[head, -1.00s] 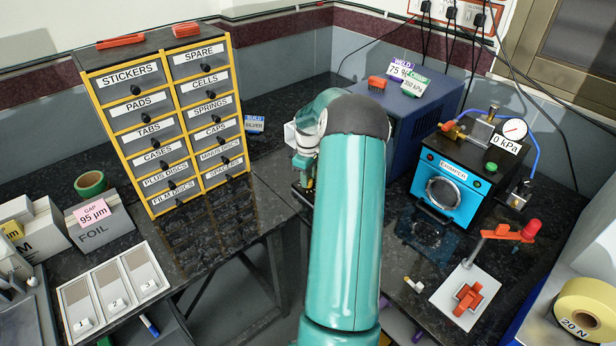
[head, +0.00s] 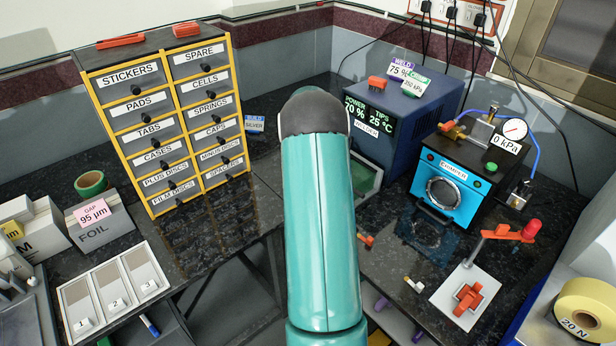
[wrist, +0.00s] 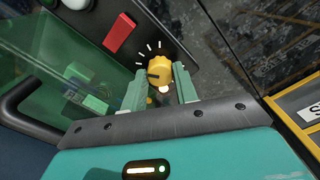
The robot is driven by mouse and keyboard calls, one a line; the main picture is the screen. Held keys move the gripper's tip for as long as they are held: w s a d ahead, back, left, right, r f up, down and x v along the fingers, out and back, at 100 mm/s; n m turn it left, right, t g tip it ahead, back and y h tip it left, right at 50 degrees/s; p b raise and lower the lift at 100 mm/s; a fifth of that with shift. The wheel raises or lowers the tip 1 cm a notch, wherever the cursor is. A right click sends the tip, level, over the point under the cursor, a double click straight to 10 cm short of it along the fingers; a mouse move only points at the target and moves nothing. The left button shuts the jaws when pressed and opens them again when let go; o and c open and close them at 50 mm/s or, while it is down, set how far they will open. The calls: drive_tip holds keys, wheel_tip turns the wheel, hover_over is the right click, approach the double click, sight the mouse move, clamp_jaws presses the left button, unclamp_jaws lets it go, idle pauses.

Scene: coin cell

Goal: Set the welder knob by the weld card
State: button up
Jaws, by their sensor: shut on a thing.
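The welder (head: 425,112) is a blue box behind my arm in the head view. Its display (head: 369,115) reads POWER 70 % and TIPS 25 °C. The weld card (head: 399,69) on its top reads 75 %. In the wrist view the yellow knob (wrist: 160,70) has a dark pointer line and white tick marks around it. My gripper (wrist: 162,82) is shut on the knob, with a green finger on each side. In the head view my arm hides the gripper and the knob.
A red switch (wrist: 121,33) lies close beside the knob on the panel. The blue crimper (head: 450,182) stands right of the welder. The labelled drawer cabinet (head: 165,120) stands left of my arm. A green card reading kPa (head: 414,85) is beside the weld card.

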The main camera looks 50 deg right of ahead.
drive_tip(key=shift+m, duration=0.8)
drive_tip(key=o, duration=1)
wheel_tip(320, 180, up, 14)
drive_tip(key=shift+f, duration=0.1)
